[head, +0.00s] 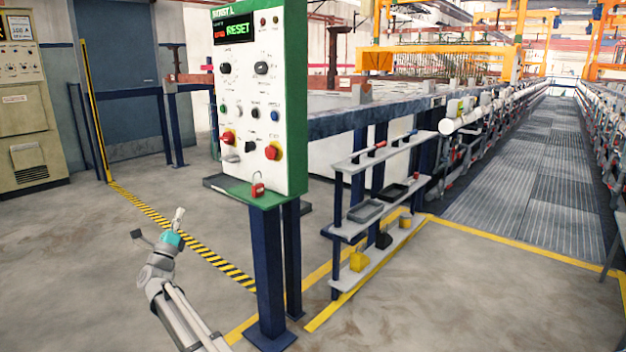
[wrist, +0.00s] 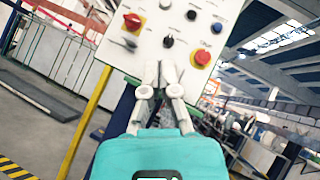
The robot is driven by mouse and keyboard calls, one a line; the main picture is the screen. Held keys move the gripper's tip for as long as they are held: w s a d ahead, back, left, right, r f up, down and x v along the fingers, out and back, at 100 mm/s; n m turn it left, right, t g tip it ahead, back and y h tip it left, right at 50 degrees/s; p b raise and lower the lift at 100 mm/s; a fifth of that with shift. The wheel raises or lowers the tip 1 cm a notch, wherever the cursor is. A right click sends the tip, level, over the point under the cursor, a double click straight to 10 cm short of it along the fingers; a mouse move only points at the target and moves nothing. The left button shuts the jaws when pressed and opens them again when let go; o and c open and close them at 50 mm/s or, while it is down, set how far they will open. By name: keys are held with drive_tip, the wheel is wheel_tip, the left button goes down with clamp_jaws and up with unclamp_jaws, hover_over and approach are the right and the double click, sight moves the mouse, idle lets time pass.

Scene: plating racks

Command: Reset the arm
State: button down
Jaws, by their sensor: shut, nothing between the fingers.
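My arm reaches up from the bottom of the head view, with my gripper (head: 179,213) at its end, left of the control panel (head: 292,100) and lower than its knobs. In the wrist view my gripper (wrist: 160,68) points at the lower edge of the panel (wrist: 172,18). Its two fingers are together at the tips and hold nothing. It is apart from the panel in the head view.
The panel carries knobs, buttons, a lit display (head: 234,32) and a red padlock (head: 258,190) on its green ledge. A shelf rack (head: 372,225) with trays stands right. Floor around my arm is clear.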

drive_tip(key=w+d+f+n+g+y+p, duration=0.1)
drive_tip(key=w+d+f+n+g+y, duration=0.15)
drive_tip(key=d+n+y, duration=0.55)
drive_tip(key=w+d+f+n+g+y, duration=0.25)
drive_tip(key=d+f+n+y, duration=0.2)
drive_tip(key=n, duration=0.55)
drive_tip(key=s+d+f+n+g, duration=0.3)
drive_tip(key=d+f+n+g, duration=0.15)
drive_tip(key=d, duration=0.25)
drive_tip(key=s+d+f+n+g, duration=0.2)
drive_tip(key=d+f+n+g, duration=0.15)
drive_tip(key=d+f, duration=0.35)
drive_tip(key=s+d+f+n+g+h+p, duration=0.1)
drive_tip(key=s+d+f+n+g+h, duration=0.35)
drive_tip(key=s+d, duration=0.95)
drive_tip(key=s+d+f+n+g+h+p, duration=0.15)
drive_tip(key=s+d+f+g, duration=0.5)
drive_tip(key=s+d, duration=0.7)
wheel_tip(320, 180, up, 40)
drive_tip(key=d+m+g+p, duration=0.1)
drive_tip(key=p, duration=3.6)
drive_tip(key=shift+s+g+h+p, duration=0.15)
drive_tip(key=shift+g+h+p, duration=0.15)
drive_tip(key=shift+h, duration=0.05)
